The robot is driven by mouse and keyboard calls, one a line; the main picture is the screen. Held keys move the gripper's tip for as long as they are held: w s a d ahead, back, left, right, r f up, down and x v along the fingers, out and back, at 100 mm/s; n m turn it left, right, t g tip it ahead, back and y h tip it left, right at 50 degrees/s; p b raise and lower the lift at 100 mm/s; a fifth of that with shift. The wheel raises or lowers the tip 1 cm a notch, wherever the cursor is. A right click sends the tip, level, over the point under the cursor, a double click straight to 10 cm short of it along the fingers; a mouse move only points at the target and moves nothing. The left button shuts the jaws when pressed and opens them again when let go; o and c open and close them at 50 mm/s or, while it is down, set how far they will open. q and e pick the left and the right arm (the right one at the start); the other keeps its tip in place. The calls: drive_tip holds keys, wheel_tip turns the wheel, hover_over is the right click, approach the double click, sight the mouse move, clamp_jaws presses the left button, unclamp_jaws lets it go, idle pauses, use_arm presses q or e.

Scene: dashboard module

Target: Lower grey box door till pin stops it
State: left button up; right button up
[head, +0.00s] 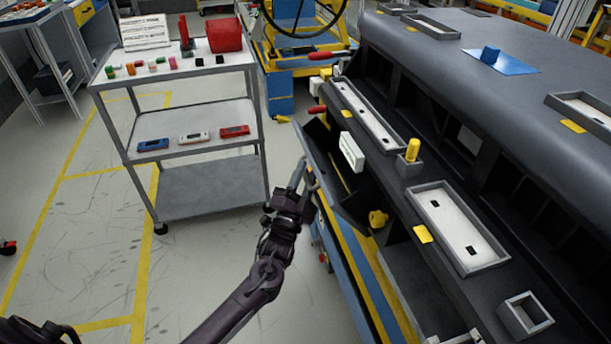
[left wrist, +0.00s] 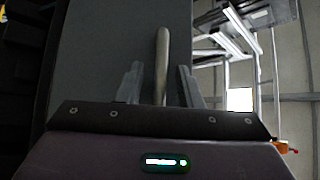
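The grey box door (head: 328,170) hangs on the near side of the dashboard module and stands tilted outward, partly open, with the dark box interior behind it. Its bar handle (head: 313,181) is on the outer face. My left gripper (head: 304,177) is at this handle. In the left wrist view, the handle (left wrist: 162,60) stands between the two open fingers (left wrist: 160,85), with a gap visible on both sides, and the grey door face (left wrist: 110,40) fills the space behind. I cannot make out which part is the stopping pin.
The dashboard module (head: 470,130) fills the right side, with a yellow peg (head: 412,150) and a yellow knob (head: 377,219) near the door. A shelf cart (head: 190,140) stands at the left. Floor between the cart and module is clear around my left arm.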

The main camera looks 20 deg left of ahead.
use_arm(q)
drive_tip(key=shift+s+f, duration=0.25)
drive_tip(key=shift+s, duration=0.05)
drive_tip(key=v, duration=0.7)
drive_tip(key=shift+b, duration=0.4)
use_arm(e)
drive_tip(key=shift+w+a, duration=0.3)
drive_tip(key=shift+w, duration=0.6)
use_arm(q)
drive_tip(key=shift+r, duration=0.1)
